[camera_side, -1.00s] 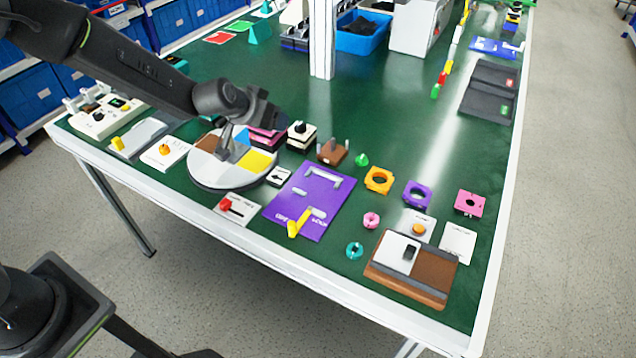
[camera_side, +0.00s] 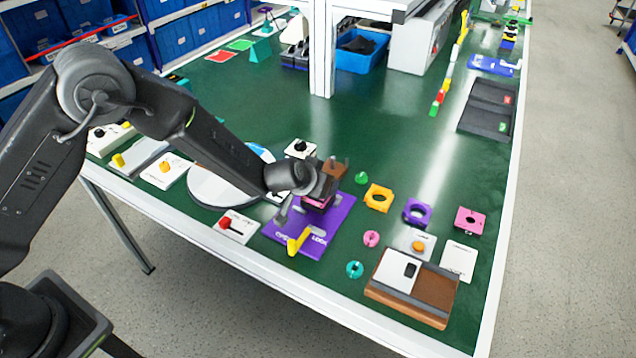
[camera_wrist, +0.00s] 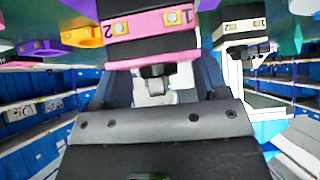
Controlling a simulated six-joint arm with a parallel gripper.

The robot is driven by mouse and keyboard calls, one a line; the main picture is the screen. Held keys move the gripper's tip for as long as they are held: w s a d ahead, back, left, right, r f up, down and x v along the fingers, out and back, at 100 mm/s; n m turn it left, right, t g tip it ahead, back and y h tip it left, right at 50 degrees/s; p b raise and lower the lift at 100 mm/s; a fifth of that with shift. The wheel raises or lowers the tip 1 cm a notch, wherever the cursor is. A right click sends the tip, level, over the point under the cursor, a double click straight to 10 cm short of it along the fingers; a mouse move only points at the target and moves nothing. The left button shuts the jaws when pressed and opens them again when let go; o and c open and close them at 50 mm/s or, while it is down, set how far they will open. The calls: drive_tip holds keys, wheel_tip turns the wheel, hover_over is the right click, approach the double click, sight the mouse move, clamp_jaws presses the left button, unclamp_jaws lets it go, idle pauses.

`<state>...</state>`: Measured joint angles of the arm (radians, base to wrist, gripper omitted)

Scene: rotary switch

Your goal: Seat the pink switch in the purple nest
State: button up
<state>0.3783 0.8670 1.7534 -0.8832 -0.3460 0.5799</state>
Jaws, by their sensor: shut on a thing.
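A pink strip of the switch shows below my gripper. My gripper hides part of the nest, and I cannot tell whether the switch touches it.
A brown block with pegs (camera_side: 336,166) stands close behind the gripper. A white switch (camera_side: 300,149), a round turntable (camera_side: 222,191) and a red-handled slider (camera_side: 237,226) lie to the left. Orange (camera_side: 378,198) and purple rings (camera_side: 417,212) lie to the right.

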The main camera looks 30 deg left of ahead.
drive_tip(key=shift+f, duration=0.35)
drive_tip(key=shift+f, duration=0.1)
drive_tip(key=o, duration=1)
